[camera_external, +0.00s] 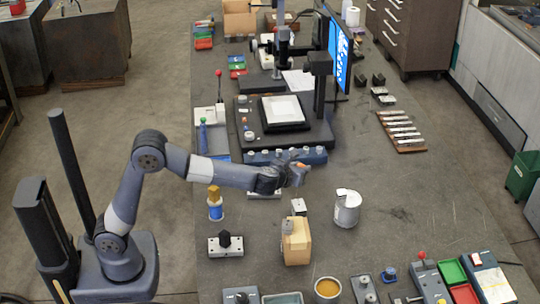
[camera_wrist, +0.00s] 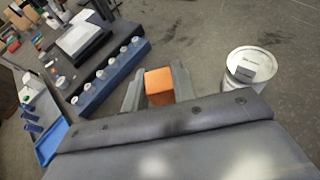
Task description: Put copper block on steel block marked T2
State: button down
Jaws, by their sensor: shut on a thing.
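The copper block (camera_wrist: 160,86) is orange and sits between the two fingers of my gripper (camera_wrist: 158,90) in the wrist view. In the external view my gripper (camera_external: 297,174) is above the table, and a small orange patch of the copper block (camera_external: 300,165) shows at its tip. The gripper is shut on it. Small steel-coloured blocks are on the table: one (camera_external: 299,206) below the gripper, and a flat one (camera_external: 264,195) partly hidden under the arm. A steel plate (camera_external: 226,251) with a black piece on it lies at the left. I cannot read a T2 mark on any.
A white can (camera_external: 345,210) stands right of the gripper; it also shows in the wrist view (camera_wrist: 247,75). A wooden block (camera_external: 297,245) stands in front. A blue rack (camera_external: 285,157) with round knobs lies behind. The table right of the can is clear.

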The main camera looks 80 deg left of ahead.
jog(key=f, duration=0.1)
jog(key=d+f, duration=0.1)
jog(key=f, duration=0.3)
jog(key=shift+d+f, duration=0.15)
jog(key=shift+d, duration=0.15)
jog(key=shift+f, duration=2.25)
jog(key=shift+f+b, duration=0.15)
jog(key=shift+b, duration=0.15)
jog(key=c, duration=1.2)
grip_release()
jog(key=shift+o, duration=0.2)
